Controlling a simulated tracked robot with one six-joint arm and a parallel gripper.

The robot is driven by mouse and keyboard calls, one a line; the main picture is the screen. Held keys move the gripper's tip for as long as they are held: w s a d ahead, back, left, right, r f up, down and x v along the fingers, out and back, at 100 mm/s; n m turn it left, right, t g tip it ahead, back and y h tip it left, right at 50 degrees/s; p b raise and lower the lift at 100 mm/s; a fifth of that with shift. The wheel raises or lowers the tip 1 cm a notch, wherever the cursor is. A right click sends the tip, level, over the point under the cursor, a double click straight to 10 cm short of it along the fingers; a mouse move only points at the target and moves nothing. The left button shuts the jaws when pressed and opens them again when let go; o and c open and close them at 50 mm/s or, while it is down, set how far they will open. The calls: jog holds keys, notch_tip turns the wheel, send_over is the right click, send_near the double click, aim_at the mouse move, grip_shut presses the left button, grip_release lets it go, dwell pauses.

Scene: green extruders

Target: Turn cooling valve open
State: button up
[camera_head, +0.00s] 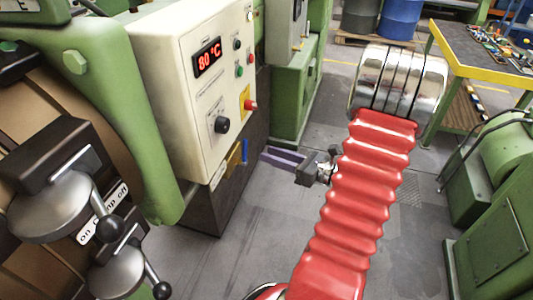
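No part in view is labelled as a cooling valve. A small blue handle (244,151) beside a yellow part (232,161) sits at the lower right edge of the cream control box; it may be the valve lever, but it is too small to tell. My gripper (266,155) has purple fingers pointing left, just right of the blue handle, with what looks like a small gap between. The fingers are seen edge-on, so their opening is unclear. My red ribbed arm hides part of the wrist.
The control box (180,85) shows "80 °C" and has knobs and a red button. Green machines flank both sides. A yellow-edged table (480,45) is at upper right. Grey floor between is free.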

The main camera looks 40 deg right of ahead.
jog(key=shift+s, duration=0.1)
jog(key=shift+c, duration=0.4)
jog(key=shift+s+d, duration=0.3)
jog(key=shift+d, duration=0.05)
jog(key=c, duration=0.3)
jog(key=shift+s+d+f+h, duration=0.1)
jog(key=shift+s+d+h, duration=0.2)
jog(key=shift+s, duration=0.15)
jog(key=shift+c, duration=0.7)
jog(key=shift+s+a+m, duration=0.15)
jog(key=shift+s+m, duration=0.45)
jog(key=shift+m, duration=0.5)
grip_shut()
jog(key=shift+s+a+r+m+g+y, duration=0.1)
jog(key=shift+s+a+m+y, duration=0.45)
jog(key=shift+m, duration=1.8)
jog(key=shift+s+a+r+m+g+y, duration=0.1)
jog(key=shift+s+a+m+y, duration=0.45)
jog(key=shift+m, duration=1.85)
jog(key=shift+s+a+r+m+g+y, duration=0.1)
jog(key=shift+s+a+m+y, duration=0.45)
jog(key=shift+m, duration=1.8)
jog(key=shift+w, duration=0.1)
